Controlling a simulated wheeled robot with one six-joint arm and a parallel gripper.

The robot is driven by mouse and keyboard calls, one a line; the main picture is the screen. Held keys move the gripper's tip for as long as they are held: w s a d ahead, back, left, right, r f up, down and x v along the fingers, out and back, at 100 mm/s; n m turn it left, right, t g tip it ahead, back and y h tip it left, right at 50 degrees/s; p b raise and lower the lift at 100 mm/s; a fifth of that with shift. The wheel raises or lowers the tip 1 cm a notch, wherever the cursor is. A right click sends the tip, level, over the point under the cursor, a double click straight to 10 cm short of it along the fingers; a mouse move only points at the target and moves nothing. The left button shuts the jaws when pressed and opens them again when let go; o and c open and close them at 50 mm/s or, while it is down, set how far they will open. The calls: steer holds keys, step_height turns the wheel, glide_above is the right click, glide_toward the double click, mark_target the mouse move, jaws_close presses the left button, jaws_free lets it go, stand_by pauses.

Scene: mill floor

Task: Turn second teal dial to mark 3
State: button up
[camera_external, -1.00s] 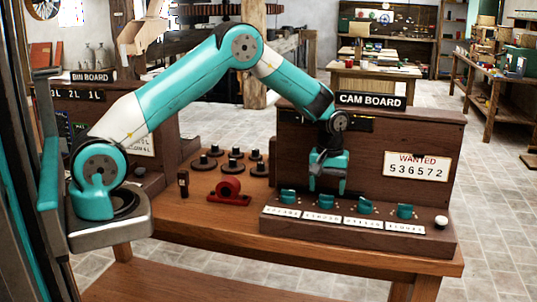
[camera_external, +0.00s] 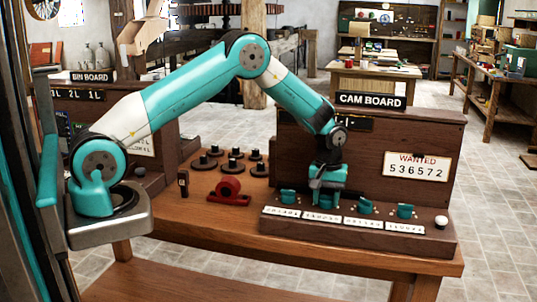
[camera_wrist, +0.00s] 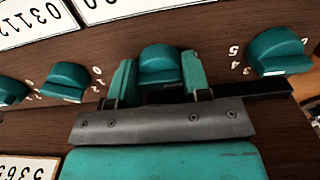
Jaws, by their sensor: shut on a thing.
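A row of teal dials stands on the ledge of the cam board (camera_external: 370,150). The second from the left (camera_external: 322,203) is mostly hidden by my gripper (camera_external: 327,194). In the wrist view, my gripper (camera_wrist: 159,78) has one jaw on each side of this dial (camera_wrist: 160,60), shut on it. The first dial (camera_external: 287,196) shows on the right in the wrist view (camera_wrist: 278,52), with marks 3, 4 and 5 beside it. The third (camera_external: 362,206) and fourth (camera_external: 405,211) stand to the right. The held dial's own marks are mostly hidden by the jaws.
A sign (camera_external: 416,166) reads WANTED 536572. White label cards (camera_external: 363,223) lie before the dials, and a white knob (camera_external: 441,222) is at the right end. A red part (camera_external: 229,190) and several dark pegged discs (camera_external: 205,163) stand on the bench to the left.

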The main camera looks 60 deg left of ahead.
steer(key=m+b, duration=0.1)
steer(key=m, duration=0.3)
steer(key=shift+m, duration=0.3)
steer(key=m, duration=0.5)
steer(key=shift+b, duration=0.35)
steer(key=m, duration=0.5)
steer(key=shift+m, duration=0.4)
steer(key=m, duration=0.4)
steer(key=shift+r+b, duration=0.1)
steer(key=shift+b, duration=0.25)
steer(key=shift+m, duration=0.3)
steer(key=o, duration=0.9)
steer(key=shift+o, duration=0.2)
